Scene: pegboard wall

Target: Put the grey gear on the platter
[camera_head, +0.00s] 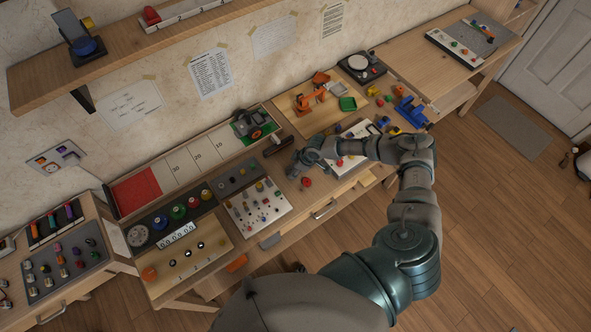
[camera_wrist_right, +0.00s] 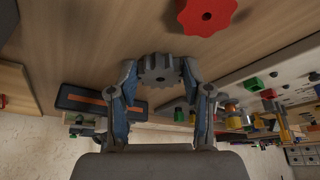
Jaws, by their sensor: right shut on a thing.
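The grey gear (camera_wrist_right: 159,70) is a toothed disc with a small centre hole, held between the two fingers of my right gripper (camera_wrist_right: 160,82) in the wrist view. In the head view my right gripper (camera_head: 295,168) is over the front middle of the bench, and the gear is too small to make out there. A round disc on a dark square base at the back of the bench looks like the platter (camera_head: 359,63). It is well apart from the gripper, further back and to the right. My left gripper is not in view.
A red toothed piece (camera_wrist_right: 206,14) lies on the wood near the gripper. A board of small pegs (camera_head: 257,208) lies to the left.

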